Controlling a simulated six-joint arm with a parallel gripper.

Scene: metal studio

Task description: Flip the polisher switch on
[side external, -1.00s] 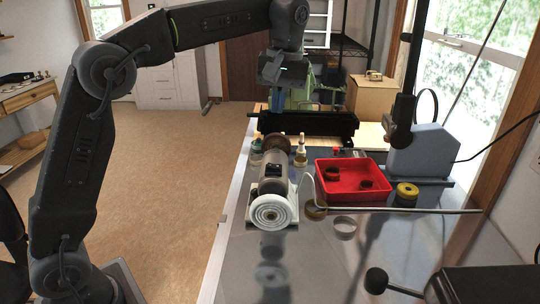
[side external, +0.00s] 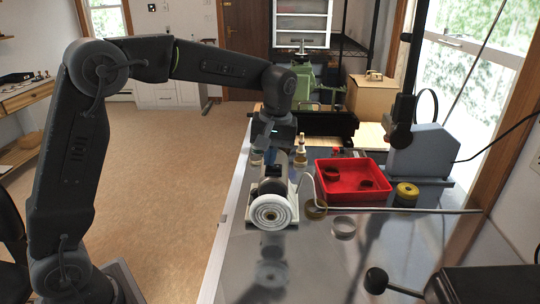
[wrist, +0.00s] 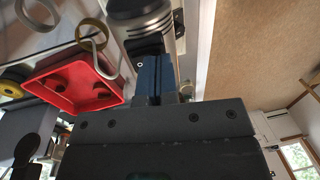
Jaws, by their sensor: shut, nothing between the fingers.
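The polisher (side external: 268,209) stands on the metal bench in the side view, its round white buffing wheel facing the camera. Its grey body (wrist: 135,27) shows at the top of the wrist view, with a dark part (wrist: 146,46) that may hold the switch. I cannot tell whether the switch is on or off. My gripper (side external: 265,158) is low over the far part of the polisher. Its blue fingers (wrist: 152,80) are shut together with nothing between them, close to the dark part. I cannot tell whether they touch it.
A red tray (side external: 345,190) with dark rings lies right of the polisher. A small bottle (side external: 301,148) stands behind. A yellow roll (side external: 407,192) and a pale ring (side external: 343,227) lie on the bench.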

